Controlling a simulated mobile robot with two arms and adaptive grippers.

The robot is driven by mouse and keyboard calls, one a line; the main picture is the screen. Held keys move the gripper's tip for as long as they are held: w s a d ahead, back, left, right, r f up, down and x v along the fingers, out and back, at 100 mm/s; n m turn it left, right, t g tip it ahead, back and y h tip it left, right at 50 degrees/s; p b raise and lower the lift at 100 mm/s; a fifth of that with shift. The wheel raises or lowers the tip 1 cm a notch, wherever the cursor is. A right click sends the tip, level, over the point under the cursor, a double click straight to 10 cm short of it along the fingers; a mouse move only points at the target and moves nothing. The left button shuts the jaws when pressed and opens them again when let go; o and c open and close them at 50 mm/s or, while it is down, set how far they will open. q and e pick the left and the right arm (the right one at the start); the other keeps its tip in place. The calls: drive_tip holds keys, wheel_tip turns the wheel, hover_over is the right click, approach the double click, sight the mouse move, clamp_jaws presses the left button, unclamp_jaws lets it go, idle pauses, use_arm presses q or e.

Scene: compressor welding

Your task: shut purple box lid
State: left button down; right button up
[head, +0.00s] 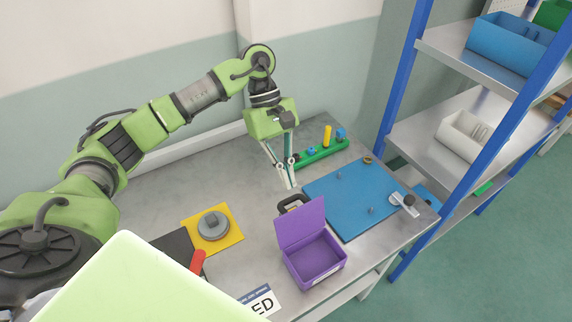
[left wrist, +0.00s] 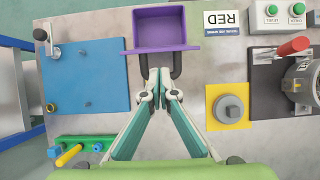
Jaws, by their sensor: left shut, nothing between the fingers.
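The purple box (head: 319,270) stands on the grey table, open at the top. Its purple lid (head: 300,222) stands raised on the side toward my left gripper, leaning back a little. My left gripper (head: 290,186) is shut and empty, pointing down behind the lid and apart from it. In the left wrist view the box (left wrist: 162,27) is upside down in the picture, and the lid (left wrist: 160,50) shows nearly edge-on. There the fingertips (left wrist: 160,80) meet near a black handle-like part (left wrist: 177,62) behind the lid. My right gripper is not in view.
A blue board (head: 340,205) lies right of the box. A green rack (head: 322,155) with colored pieces is behind. A yellow plate (head: 234,244) with a grey round part lies to the left. A blue-framed shelf (head: 402,85) stands on the right.

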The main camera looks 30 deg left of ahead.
sight(294, 199)
use_arm(q)
drive_tip(key=p+x, duration=0.2)
drive_tip(key=x, duration=0.3)
drive_tip(key=shift+d+f, duration=0.2)
drive_tip(key=shift+f, duration=0.2)
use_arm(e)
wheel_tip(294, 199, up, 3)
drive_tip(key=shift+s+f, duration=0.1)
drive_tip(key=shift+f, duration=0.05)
use_arm(q)
drive_tip(key=shift+s, duration=0.1)
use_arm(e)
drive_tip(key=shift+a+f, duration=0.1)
